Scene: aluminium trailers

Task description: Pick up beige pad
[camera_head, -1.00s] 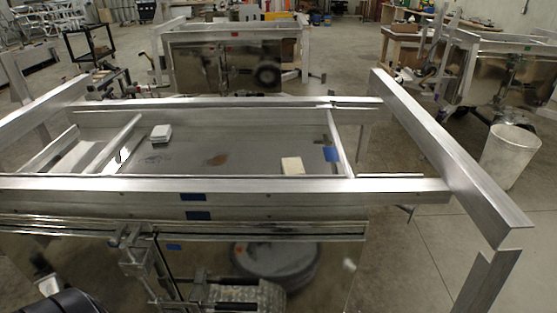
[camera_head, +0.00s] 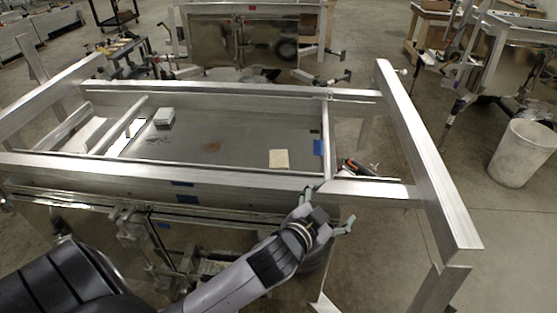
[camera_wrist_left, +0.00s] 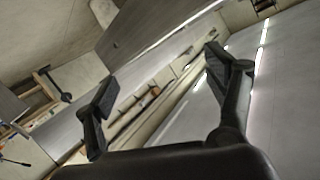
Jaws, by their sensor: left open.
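The beige pad (camera_head: 279,158) lies flat on the grey bed inside the aluminium trailer frame (camera_head: 150,170), near the bed's right end in the head view. My left gripper (camera_head: 331,207) is at the near rail of the frame, in front and to the right of the pad and apart from it. In the left wrist view the gripper (camera_wrist_left: 160,77) has its two fingers spread with nothing between them. The pad cannot be made out in that view. My right gripper is not in view.
Metal rails surround the bed, with a cross bar (camera_head: 326,138) right of the pad and a long beam (camera_head: 425,150) beyond. A white bucket (camera_head: 522,153) stands on the floor at right.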

